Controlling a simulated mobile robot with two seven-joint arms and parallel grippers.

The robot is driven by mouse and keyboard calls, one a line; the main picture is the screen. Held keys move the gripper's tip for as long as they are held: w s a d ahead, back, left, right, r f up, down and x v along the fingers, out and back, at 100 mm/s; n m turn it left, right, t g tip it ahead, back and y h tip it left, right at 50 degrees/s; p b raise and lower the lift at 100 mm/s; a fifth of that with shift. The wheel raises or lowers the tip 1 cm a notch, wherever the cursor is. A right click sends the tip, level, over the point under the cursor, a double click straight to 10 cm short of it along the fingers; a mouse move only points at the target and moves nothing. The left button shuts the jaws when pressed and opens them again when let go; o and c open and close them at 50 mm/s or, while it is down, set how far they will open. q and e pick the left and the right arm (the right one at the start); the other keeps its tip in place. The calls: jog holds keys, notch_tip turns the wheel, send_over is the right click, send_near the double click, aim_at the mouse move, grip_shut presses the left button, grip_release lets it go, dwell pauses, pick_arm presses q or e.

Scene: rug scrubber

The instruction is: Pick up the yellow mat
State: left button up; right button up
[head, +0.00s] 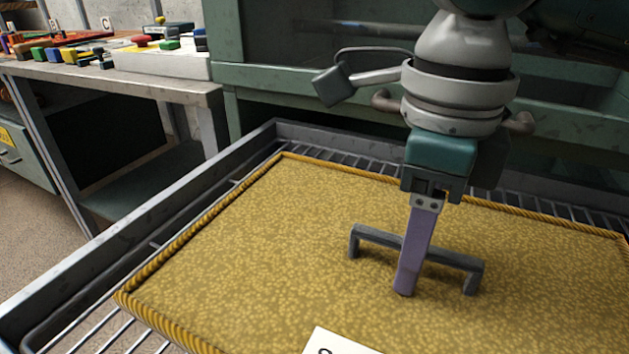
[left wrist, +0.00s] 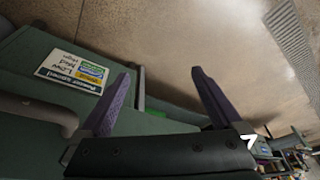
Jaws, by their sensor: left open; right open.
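The yellow mat (head: 255,240) lies flat on a metal rack in the head view, with a corded orange edge. A dark grey bar handle (head: 372,236) stands up from its middle. My right gripper (head: 406,278) is open and points down at the handle. One purple finger shows in front of the bar, its tip close to the mat. The other finger is hidden, so I cannot tell whether the bar is between them. My left gripper (left wrist: 160,76) shows in the left wrist view, open and empty, away from the mat.
A raised grey metal frame (head: 105,238) borders the rack. A white label (head: 338,343) lies at the mat's front. A workbench (head: 165,82) with coloured blocks stands at the back left. A green machine body (head: 300,85) rises behind the mat. A sign (left wrist: 75,72) shows in the left wrist view.

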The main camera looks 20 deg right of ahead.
grip_shut()
dwell(0.4)
dwell(1.0)
